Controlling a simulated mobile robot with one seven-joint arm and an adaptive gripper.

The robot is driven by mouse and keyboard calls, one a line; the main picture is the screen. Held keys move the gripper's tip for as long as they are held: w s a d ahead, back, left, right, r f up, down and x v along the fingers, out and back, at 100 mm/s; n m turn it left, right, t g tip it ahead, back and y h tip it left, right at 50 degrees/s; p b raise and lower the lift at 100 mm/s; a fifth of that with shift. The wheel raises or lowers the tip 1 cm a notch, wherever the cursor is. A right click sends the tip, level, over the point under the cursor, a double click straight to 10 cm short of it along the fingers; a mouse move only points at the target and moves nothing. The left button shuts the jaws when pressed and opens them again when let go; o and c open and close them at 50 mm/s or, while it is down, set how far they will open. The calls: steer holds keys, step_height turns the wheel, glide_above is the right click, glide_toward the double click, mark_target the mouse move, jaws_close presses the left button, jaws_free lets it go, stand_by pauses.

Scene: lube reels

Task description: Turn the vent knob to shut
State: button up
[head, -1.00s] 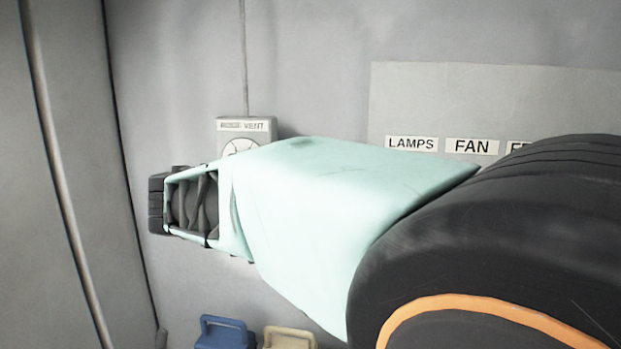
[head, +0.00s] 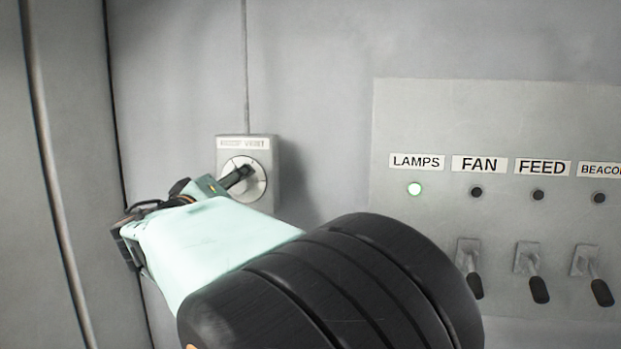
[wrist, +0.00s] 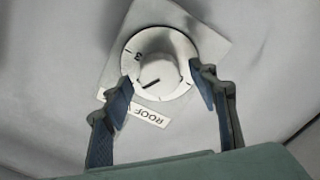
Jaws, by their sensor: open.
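The vent knob (wrist: 158,75) is a pale round knob with a dark pointer line, on a white dial with tick marks. In the wrist view the dial appears rotated and its ROOF label (wrist: 150,115) is upside down. In the head view the vent plate (head: 270,200) is on the wall left of centre, with its dial (head: 259,186) partly covered by my gripper (head: 243,176). My gripper (wrist: 163,91) is open, with one blue-padded finger on each side of the knob in the wrist view. I cannot tell whether either finger touches it.
A grey switch panel (head: 430,120) is to the right, with labels LAMPS, FAN, FEED and BEACON, and several levers (head: 535,280) below. A thin conduit (head: 245,60) runs up from the vent plate. The wall above is clear.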

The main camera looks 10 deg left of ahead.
steer(key=shift+w, duration=0.75)
steer(key=c, duration=1.2)
steer(key=shift+o, duration=0.2)
steer(key=shift+d, duration=0.1)
